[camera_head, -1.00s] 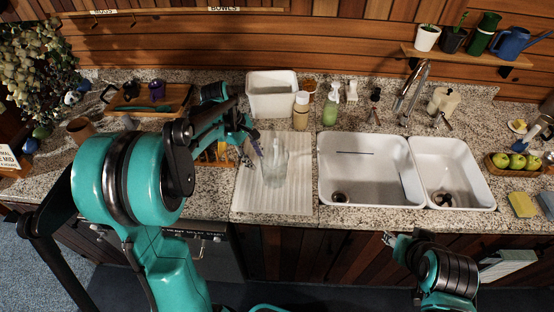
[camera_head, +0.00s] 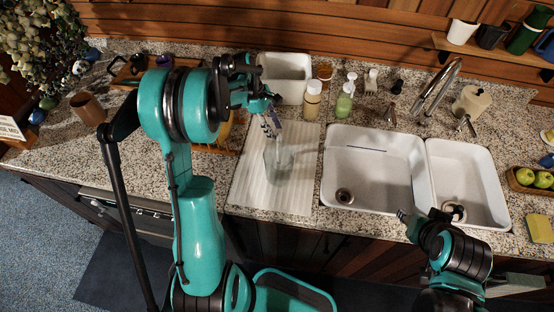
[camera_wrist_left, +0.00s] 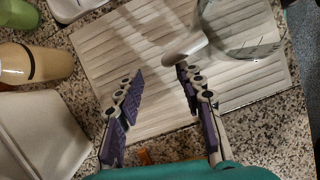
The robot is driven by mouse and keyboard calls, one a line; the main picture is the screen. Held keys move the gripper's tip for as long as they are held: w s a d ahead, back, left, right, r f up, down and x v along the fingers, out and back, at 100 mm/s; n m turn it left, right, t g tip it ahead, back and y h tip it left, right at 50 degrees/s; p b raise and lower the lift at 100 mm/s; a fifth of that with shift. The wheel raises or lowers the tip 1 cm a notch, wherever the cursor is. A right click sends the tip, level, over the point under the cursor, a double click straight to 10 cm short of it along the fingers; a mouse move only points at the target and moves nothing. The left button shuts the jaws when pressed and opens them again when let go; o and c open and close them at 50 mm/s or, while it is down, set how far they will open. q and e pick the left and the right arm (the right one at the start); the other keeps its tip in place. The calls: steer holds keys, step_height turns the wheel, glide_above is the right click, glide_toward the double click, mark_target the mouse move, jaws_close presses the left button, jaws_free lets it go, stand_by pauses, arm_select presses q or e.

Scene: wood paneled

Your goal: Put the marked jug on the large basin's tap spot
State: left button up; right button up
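The clear glass jug (camera_head: 280,162) stands on the ribbed white drainboard (camera_head: 245,188), left of the basins; I cannot make out a mark on it. My left gripper (camera_head: 271,126) is above and just behind it. In the left wrist view, the gripper (camera_wrist_left: 160,76) is open, with the jug (camera_wrist_left: 245,38) beyond the right fingertip and a pale handle-like part close to that finger. Nothing is between the fingers. The large white basin (camera_head: 345,190) is empty, with a chrome tap (camera_head: 436,92) behind it. My right gripper (camera_head: 404,217) is at the basin's front edge, its fingers unclear.
A small basin (camera_head: 470,180) adjoins the large one. Soap bottles (camera_head: 345,98) and a tan-bodied bottle (camera_head: 312,100) stand behind the drainboard, beside a white tub (camera_head: 287,92). A brown mug (camera_head: 88,108) stands at left. Green apples (camera_head: 535,180) are at right.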

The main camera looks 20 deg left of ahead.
arm_select(q)
steer(key=x, duration=0.5)
steer(key=shift+d+b, duration=0.2)
steer(key=shift+b, duration=0.15)
jaws_close()
